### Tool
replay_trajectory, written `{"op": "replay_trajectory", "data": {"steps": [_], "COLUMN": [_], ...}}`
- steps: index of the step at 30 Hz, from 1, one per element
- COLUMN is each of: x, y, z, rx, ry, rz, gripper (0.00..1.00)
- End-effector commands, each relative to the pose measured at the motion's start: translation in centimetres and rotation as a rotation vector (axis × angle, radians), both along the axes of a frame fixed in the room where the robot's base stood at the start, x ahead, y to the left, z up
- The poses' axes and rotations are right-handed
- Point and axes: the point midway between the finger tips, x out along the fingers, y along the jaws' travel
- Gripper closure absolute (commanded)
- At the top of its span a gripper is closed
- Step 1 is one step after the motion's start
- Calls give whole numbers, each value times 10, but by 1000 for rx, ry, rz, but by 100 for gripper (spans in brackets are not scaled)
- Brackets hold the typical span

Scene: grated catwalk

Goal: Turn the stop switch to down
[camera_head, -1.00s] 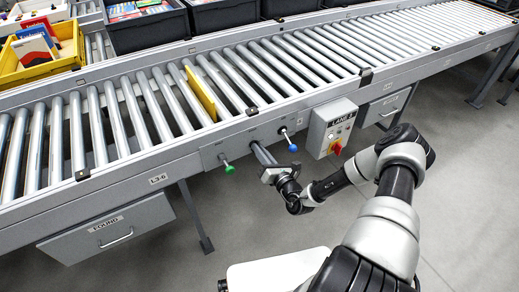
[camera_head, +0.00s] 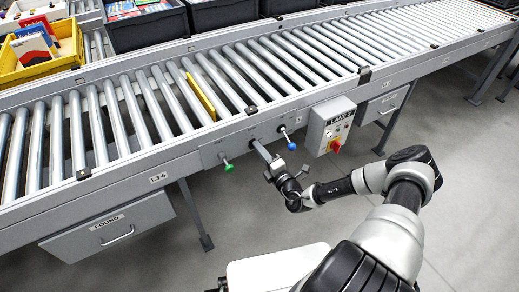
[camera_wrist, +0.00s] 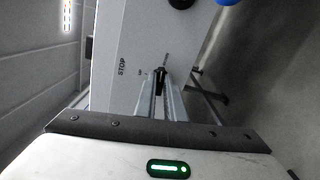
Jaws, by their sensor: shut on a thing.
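The stop switch (camera_wrist: 167,58) is on the grey side panel of the conveyor. In the wrist view only a thin bit shows past my fingertips, beside the printed word STOP; the rest is hidden between the fingers, so I cannot tell its exact angle. My gripper (camera_wrist: 164,76) is shut on it, with both long fingers reaching to the panel. In the head view my gripper (camera_head: 256,145) meets the panel between a green-knobbed lever and a blue-knobbed lever, and hides the switch there.
The green-knobbed lever (camera_head: 228,167) is left of my gripper and the blue-knobbed lever (camera_head: 291,146) is close on its right. A LANE control box (camera_head: 331,126) with a red and yellow knob stands further right. The roller conveyor (camera_head: 150,110) runs above. Open floor lies in front.

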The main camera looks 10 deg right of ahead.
Motion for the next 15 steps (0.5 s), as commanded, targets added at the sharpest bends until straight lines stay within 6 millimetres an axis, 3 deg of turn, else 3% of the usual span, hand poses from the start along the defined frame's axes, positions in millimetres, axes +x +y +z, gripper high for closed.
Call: {"op": "replay_trajectory", "data": {"steps": [15], "x": [-1], "y": [0], "z": [-2], "rx": [158], "ry": [55], "rz": [1], "gripper": [100]}}
